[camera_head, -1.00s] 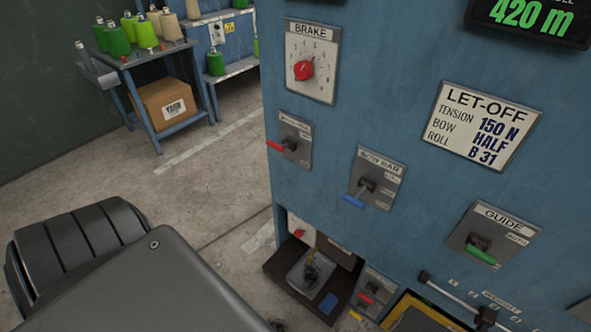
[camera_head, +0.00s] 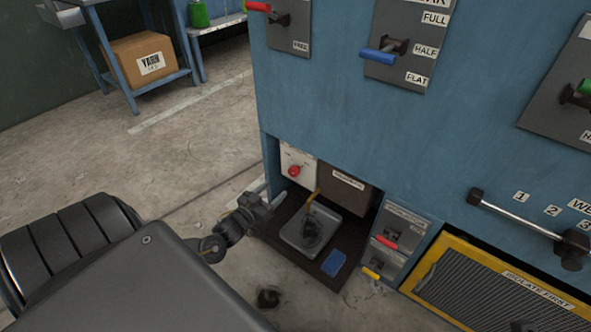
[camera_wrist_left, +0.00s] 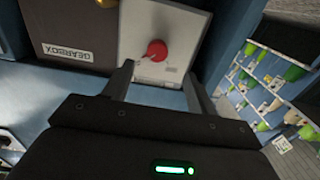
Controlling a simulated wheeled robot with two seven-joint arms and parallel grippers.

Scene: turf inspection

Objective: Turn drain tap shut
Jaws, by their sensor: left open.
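A red knob (camera_head: 294,171) sits on a white plate (camera_head: 302,158) in the low recess of the blue machine, left of the brown gearbox (camera_head: 345,192). A brass-coloured spout (camera_head: 312,197) stands over a grey tray (camera_head: 291,237) holding a dark patch. My left gripper (camera_head: 268,200) is at the recess's left edge, in front of the plate. In the left wrist view it is open (camera_wrist_left: 158,84), with the red knob (camera_wrist_left: 156,50) ahead, roughly between its fingertips and apart from them. I cannot read the plate's label. My right gripper is out of view.
A blue pad (camera_head: 333,263) lies right of the tray. A grey panel (camera_head: 409,226) with red and yellow levers stands at the recess's right, beside a yellow-framed grille (camera_head: 490,290). A dark spot (camera_head: 268,298) is on the floor. Open floor (camera_head: 190,160) lies left.

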